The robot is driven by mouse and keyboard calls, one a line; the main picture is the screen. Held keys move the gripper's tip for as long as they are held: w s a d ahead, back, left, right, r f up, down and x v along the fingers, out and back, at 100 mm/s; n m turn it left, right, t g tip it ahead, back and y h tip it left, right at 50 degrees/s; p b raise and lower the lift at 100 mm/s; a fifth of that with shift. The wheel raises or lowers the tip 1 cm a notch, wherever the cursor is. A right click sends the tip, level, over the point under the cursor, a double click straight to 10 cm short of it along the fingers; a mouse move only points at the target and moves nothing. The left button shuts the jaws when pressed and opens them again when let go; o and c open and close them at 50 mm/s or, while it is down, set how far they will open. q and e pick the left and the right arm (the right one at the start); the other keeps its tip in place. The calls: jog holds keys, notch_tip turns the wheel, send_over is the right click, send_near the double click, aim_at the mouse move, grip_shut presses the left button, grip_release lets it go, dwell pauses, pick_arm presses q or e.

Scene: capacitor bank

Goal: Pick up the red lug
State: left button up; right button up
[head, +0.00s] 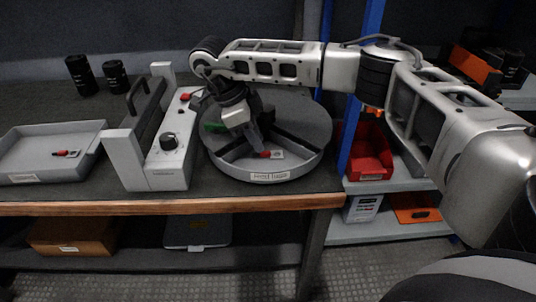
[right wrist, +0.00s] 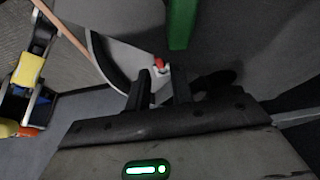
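A small red lug (head: 264,154) with a pale tag lies in the front compartment of the round divided tray (head: 308,160). It also shows in the right wrist view (right wrist: 158,63), just past my fingertips. My right gripper (head: 258,145) reaches down into the tray above the lug. In the right wrist view its two dark fingers (right wrist: 160,80) stand apart with nothing held between them. Whether they touch the lug I cannot tell. Another red piece with a tag (head: 66,153) lies in the grey rectangular tray (head: 22,178) at the left. My left gripper is not in view.
A grey device with a knob (head: 168,142) stands left of the tray. Two black cylinders (head: 82,75) stand at the back left. A red bin (head: 368,160) is on the right shelf.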

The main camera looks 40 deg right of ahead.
aim_at(268, 153)
jog(key=x, duration=0.2)
jog(key=shift+f, duration=0.35)
grip_shut()
jog(key=shift+r, duration=0.1)
